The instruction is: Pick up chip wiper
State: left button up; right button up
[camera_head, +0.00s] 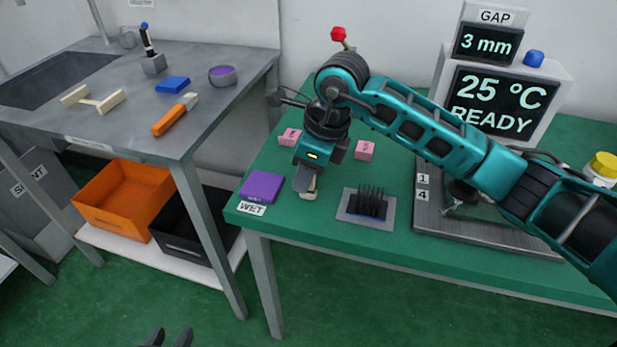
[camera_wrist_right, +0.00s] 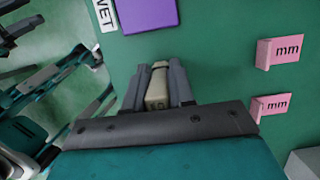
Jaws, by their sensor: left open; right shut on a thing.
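My right gripper (camera_head: 305,180) points down over the left part of the green table. In the right wrist view, its two grey fingers (camera_wrist_right: 160,88) are shut on a small cream block (camera_wrist_right: 157,92), which I take to be the chip wiper. In the head view the lower end of the block (camera_head: 309,194) shows below the fingers, at or just above the table; I cannot tell if it touches. Its upper part is hidden by the gripper. My left gripper (camera_head: 168,338) shows only its dark fingertips at the bottom edge, apart and empty, over the floor.
A purple pad (camera_head: 262,186) with a WET label lies left of my right gripper. A black brush (camera_head: 368,205) on a grey plate stands to its right. Pink blocks (camera_head: 365,150) lie behind. A grey side table (camera_head: 110,125) holds several tools.

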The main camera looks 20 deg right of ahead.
grip_shut()
jog(key=shift+r, duration=0.1)
notch_tip(320, 180, up, 20)
jog(key=p, duration=0.2)
dwell(0.4)
jog(key=shift+c, duration=0.2)
grip_release()
grip_shut()
